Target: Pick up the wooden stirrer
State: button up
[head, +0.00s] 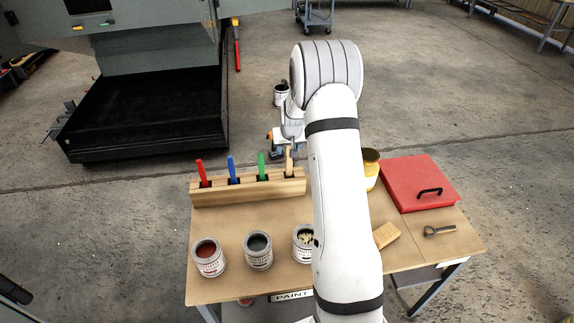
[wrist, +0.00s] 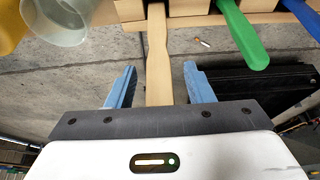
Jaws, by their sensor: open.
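The wooden stirrer (head: 289,161) stands in the rightmost slot of a wooden rack (head: 215,193) at the table's back edge. In the wrist view the stirrer (wrist: 158,55) runs down between the two blue fingers of my gripper (wrist: 158,88). The gripper is open, with a gap on both sides of the stirrer. In the head view my arm covers much of the middle, and my gripper (head: 283,145) shows small behind the rack. The stirrer's lower end is hidden in the rack.
Green (head: 262,167), blue (head: 233,170) and red (head: 203,174) stirrers stand left in the same rack. Several paint cans (head: 259,251) line the front.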

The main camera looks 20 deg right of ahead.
jog(key=shift+w+f, duration=0.2)
jog(key=shift+f, duration=0.2)
jog(key=shift+c, duration=0.6)
grip_shut()
